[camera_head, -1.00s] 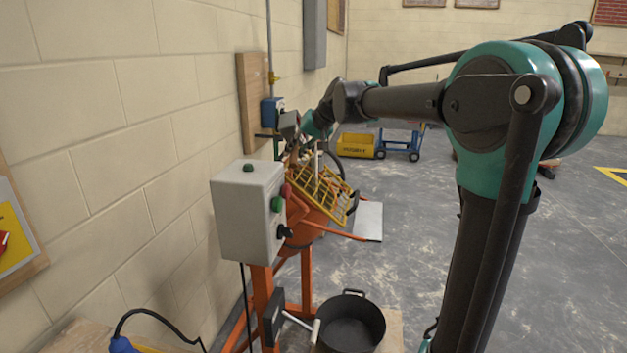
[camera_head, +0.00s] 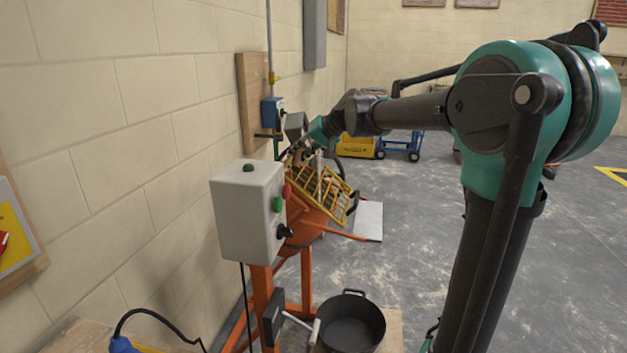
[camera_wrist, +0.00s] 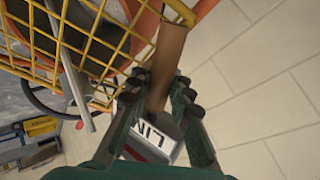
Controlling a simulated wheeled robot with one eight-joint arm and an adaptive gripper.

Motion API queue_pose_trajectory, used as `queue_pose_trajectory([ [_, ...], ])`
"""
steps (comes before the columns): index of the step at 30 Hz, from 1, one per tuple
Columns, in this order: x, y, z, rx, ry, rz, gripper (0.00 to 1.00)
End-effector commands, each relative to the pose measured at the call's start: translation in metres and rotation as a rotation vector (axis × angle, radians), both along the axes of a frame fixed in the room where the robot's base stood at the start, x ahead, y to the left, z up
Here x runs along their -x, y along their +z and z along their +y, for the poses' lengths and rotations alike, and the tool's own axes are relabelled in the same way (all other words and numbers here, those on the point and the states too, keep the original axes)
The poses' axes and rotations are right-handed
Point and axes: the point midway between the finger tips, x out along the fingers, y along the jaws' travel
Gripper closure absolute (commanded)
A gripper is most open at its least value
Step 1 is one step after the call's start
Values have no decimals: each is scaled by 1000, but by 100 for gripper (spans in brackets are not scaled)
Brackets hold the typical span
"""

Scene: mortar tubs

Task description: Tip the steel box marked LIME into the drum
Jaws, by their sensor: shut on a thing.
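The steel box marked LIME (camera_wrist: 168,148) shows in the wrist view between my fingers, with the letters LIM readable. My gripper (camera_wrist: 162,86) is shut on it. A brown strip (camera_wrist: 169,50) runs up from between the fingertips; I cannot tell whether it is part of the box or its contents. In the head view a small grey shape (camera_head: 295,124), probably the box, is tilted beside my wrist, above the drum. The orange drum (camera_head: 308,214) has a yellow grid guard (camera_head: 320,186) across its tilted mouth. The drum's inside is mostly hidden.
A grey control box (camera_head: 247,212) with green and red buttons stands in front of the drum. A black tub (camera_head: 352,322) sits low below it. The block wall is close on the left. A blue cart (camera_head: 401,146) stands behind; the floor to the right is open.

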Motion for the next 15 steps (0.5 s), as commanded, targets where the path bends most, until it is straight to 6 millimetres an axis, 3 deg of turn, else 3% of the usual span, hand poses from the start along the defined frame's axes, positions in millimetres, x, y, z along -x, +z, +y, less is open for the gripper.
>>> queue_pose_trajectory([
  [15,1,-5,-5,-69,-1,-13,100],
])
